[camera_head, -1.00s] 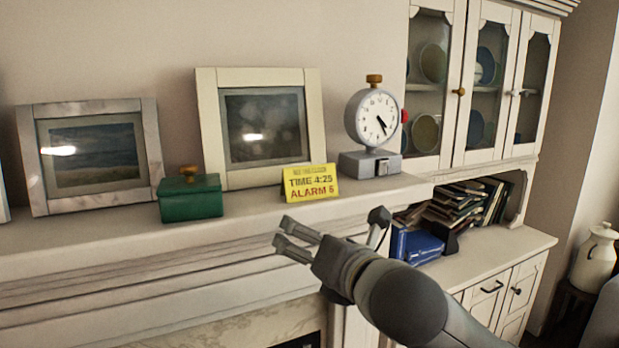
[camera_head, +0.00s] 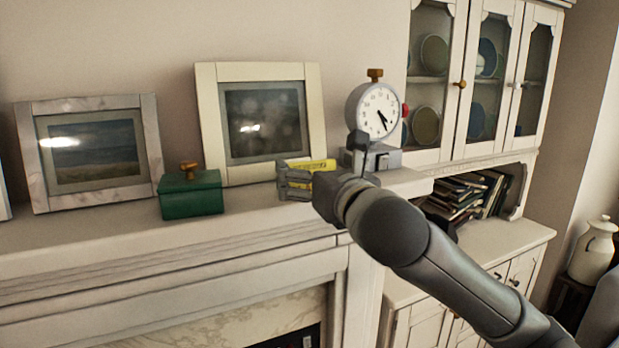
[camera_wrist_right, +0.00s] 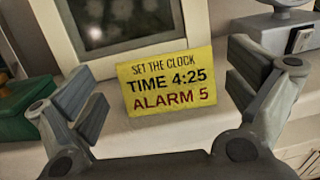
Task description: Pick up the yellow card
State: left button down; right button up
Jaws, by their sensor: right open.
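The yellow card (camera_wrist_right: 168,85) stands on the mantel shelf in the right wrist view, reading "SET THE CLOCK TIME 4:25 ALARM 5". In the head view only strips of the card (camera_head: 311,165) show behind my right gripper (camera_head: 318,170). My right gripper (camera_wrist_right: 165,105) is open, one finger to each side of the card, with visible gaps between fingers and card in the right wrist view. Nothing is held. My left gripper is not in view.
A clock (camera_head: 375,112) on a grey base stands just right of the card. A cream picture frame (camera_head: 208,120) is behind it. A green box (camera_head: 191,195) and a marbled frame (camera_head: 28,165) stand further left. The shelf's front edge is clear.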

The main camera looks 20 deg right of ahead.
aim_at(311, 170)
jog(key=w, duration=0.1)
jog(key=w+p, duration=0.1)
jog(key=w, duration=0.2)
jog(key=shift+w+d+f, duration=0.15)
jog(key=shift+w+f, duration=0.2)
jog(key=shift+w, duration=0.05)
jog(key=shift+s, duration=0.1)
jog(key=shift+c, duration=0.6)
jog(key=c, duration=0.3)
